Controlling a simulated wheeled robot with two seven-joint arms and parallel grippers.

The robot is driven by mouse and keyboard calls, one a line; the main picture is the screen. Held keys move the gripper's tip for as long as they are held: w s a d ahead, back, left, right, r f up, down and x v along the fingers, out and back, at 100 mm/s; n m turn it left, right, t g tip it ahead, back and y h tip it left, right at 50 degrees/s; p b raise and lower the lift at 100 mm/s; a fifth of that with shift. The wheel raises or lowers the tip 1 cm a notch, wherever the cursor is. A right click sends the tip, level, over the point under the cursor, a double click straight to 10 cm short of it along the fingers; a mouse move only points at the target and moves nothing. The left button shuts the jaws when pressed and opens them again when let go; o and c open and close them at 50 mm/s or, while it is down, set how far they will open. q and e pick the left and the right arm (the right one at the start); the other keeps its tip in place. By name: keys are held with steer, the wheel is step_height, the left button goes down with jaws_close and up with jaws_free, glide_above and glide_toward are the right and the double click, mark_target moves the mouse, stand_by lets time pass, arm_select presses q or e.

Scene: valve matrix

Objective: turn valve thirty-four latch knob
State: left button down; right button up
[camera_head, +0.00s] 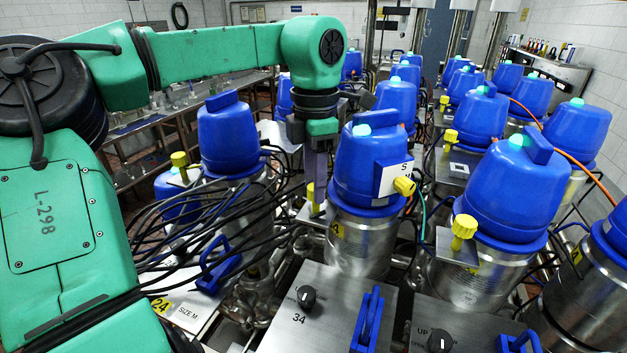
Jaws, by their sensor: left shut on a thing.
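The steel panel marked 34 (336,323) lies at bottom centre, with a black dial (306,297) and a blue handle (367,322). Behind it stands a blue-topped steel valve (366,172) with a yellow tag that is partly hidden. My left gripper (315,192) points down at this valve's left side. It is shut on a small yellow latch knob (309,190), which is mostly hidden behind the fingers. Another yellow knob (404,186) sits beside a white label plate on the valve's right. My right gripper is not in view.
Other blue-topped valves crowd closely, one to the left (227,135) and one to the right (503,192), with yellow knobs. Loose black cables (190,220) hang left of the gripper. A panel marked 24 (176,305) lies at lower left. Little free room remains between valves.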

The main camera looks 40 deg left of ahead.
arm_select(q)
steer(key=m, duration=0.7)
steer(key=shift+f, duration=0.2)
steer(key=m, duration=0.6)
steer(key=shift+m, duration=0.3)
steer(key=c, duration=0.5)
jaws_free()
steer(key=shift+c, duration=0.2)
steer(key=shift+o, duration=0.2)
steer(key=shift+w+d, duration=0.1)
steer(key=shift+d, duration=0.05)
steer(key=shift+r, duration=0.1)
